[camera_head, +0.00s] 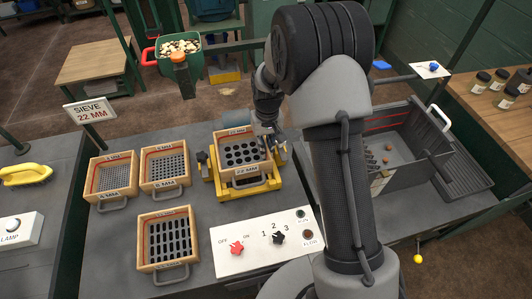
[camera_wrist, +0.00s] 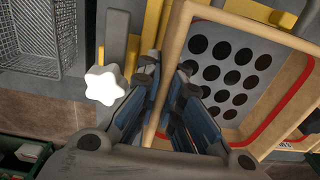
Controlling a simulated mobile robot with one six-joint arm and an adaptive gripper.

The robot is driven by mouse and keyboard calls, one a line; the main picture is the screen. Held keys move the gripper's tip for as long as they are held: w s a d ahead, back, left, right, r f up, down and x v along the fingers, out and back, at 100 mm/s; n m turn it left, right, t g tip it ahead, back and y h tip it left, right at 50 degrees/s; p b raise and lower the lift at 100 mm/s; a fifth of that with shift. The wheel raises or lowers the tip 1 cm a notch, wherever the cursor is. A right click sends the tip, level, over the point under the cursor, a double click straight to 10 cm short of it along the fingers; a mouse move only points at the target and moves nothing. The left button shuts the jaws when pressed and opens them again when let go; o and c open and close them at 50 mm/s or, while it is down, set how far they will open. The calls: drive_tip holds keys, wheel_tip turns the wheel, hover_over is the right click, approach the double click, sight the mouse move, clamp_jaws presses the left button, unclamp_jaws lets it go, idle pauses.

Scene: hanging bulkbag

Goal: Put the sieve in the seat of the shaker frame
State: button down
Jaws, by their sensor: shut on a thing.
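The 22 MM sieve (camera_head: 240,151) is a wooden box with large round holes and a front handle. It sits over or in the yellow shaker frame (camera_head: 248,188); I cannot tell whether it rests fully down in the seat. My gripper (camera_head: 268,135) is at its back right side, partly hidden by my arm. In the wrist view my gripper (camera_wrist: 170,110) is shut on the wooden wall of the sieve (camera_wrist: 222,75), one finger on each side. A white star knob (camera_wrist: 104,88) of the frame is close to the fingers.
Three other sieves stand on the bench: two small-holed ones (camera_head: 112,175) (camera_head: 165,168) and a slotted one (camera_head: 167,238). A control panel (camera_head: 265,242) with knobs lies in front of the frame. A sign (camera_head: 90,111) reads "SIEVE 22 MM". A grey tray (camera_head: 385,150) stands right.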

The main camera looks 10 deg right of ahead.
drive_tip(key=shift+f, duration=1.25)
